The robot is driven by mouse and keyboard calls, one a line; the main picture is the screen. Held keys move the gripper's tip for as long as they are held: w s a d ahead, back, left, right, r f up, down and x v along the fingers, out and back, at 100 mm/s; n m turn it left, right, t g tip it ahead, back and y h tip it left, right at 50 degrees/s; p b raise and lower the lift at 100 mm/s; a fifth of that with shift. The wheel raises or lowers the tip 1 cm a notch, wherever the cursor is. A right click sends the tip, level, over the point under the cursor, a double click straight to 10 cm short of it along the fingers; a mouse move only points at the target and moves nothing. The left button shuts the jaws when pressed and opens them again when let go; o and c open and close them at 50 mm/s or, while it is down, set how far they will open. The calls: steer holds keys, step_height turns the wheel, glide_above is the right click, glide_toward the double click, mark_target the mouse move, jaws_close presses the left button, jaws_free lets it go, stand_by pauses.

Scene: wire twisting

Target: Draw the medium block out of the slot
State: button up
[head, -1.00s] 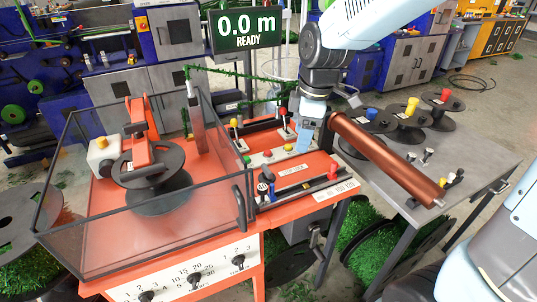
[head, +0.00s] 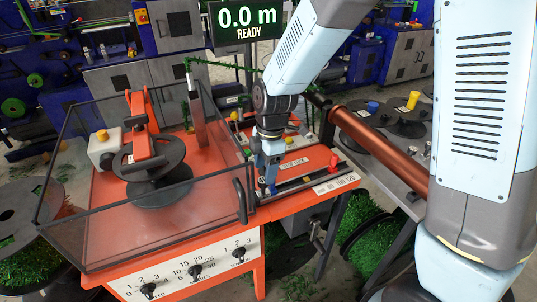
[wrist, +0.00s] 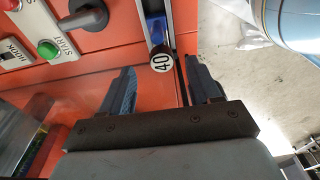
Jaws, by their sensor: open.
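A blue block (wrist: 155,28) sits in a metal-edged slot in the wrist view, with a round white disc marked 40 (wrist: 161,63) at its near end. I cannot tell from its looks whether it is the medium block. My gripper (wrist: 160,68) is open, its two fingers either side of the disc and apart from the block. In the head view my gripper (head: 269,180) is low over the left end of the slotted rail (head: 305,182) on the orange bench, largely hiding the blue piece. A red piece (head: 334,161) stands at the rail's right end.
A clear-walled guard box (head: 140,213) with a black handle stands left of the rail. A copper-coloured roller (head: 380,150) crosses at right, near my arm. The wrist view shows a green START button (wrist: 47,49) and a dark knob (wrist: 85,17).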

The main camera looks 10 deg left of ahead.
mark_target(263, 179)
steer(key=f, duration=0.7)
steer(key=shift+s+a+f, duration=0.2)
steer(key=shift+a, duration=0.2)
jaws_close()
steer(key=c, duration=0.7)
jaws_free()
jaws_close()
steer(key=shift+r, duration=0.2)
steer(key=shift+r, duration=2.35)
